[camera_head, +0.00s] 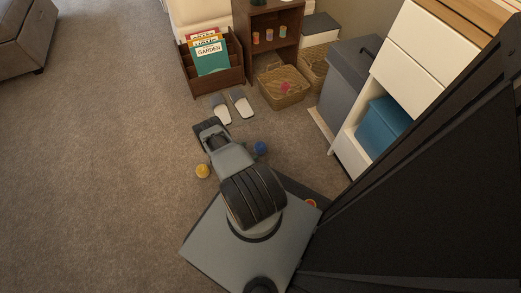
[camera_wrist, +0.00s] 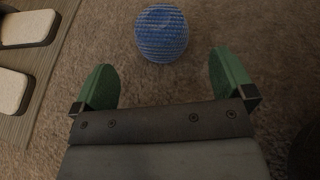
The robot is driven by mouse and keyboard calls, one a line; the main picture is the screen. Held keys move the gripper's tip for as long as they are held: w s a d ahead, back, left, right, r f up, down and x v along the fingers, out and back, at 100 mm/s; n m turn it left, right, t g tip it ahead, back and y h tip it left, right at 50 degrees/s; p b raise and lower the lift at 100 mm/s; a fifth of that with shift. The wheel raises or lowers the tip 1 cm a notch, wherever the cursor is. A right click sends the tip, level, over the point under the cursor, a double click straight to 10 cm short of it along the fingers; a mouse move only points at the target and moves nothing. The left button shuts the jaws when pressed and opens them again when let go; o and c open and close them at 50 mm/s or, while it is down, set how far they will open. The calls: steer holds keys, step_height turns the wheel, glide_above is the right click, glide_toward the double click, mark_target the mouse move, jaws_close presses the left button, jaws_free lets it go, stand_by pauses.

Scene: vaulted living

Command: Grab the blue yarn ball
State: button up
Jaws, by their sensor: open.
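The blue yarn ball (camera_wrist: 162,33) rests on the carpet at the top middle of the wrist view, just beyond and between my fingertips. In the head view the blue yarn ball (camera_head: 261,148) lies on the floor just right of my arm. My gripper (camera_wrist: 160,82) is open and empty in the wrist view, its two green fingers spread apart with bare carpet between them. The ball does not touch either finger. In the head view my arm hides most of the gripper.
A yellow ball (camera_head: 202,171) lies left of my arm. A pair of slippers (camera_head: 232,105) lies beyond it. A wicker basket (camera_head: 283,87), a magazine rack (camera_head: 211,62) and a grey bin (camera_head: 347,78) stand farther back. Open carpet (camera_head: 90,160) spreads to the left.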

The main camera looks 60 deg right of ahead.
mark_target(255, 150)
steer(key=x, duration=0.3)
steer(key=shift+d+f+b, duration=0.1)
steer(key=shift+d+b, duration=0.05)
steer(key=shift+b, duration=0.25)
steer(key=b+x, duration=0.1)
steer(key=x, duration=0.1)
steer(key=b+x, duration=0.1)
steer(key=x, duration=0.1)
steer(key=shift+s+d+f, duration=0.15)
steer(key=shift+s+f, duration=0.1)
steer(key=shift+f, duration=0.1)
steer(key=shift+s+d+b, duration=0.1)
steer(key=shift+d+b, duration=0.2)
steer(key=shift+c, duration=0.4)
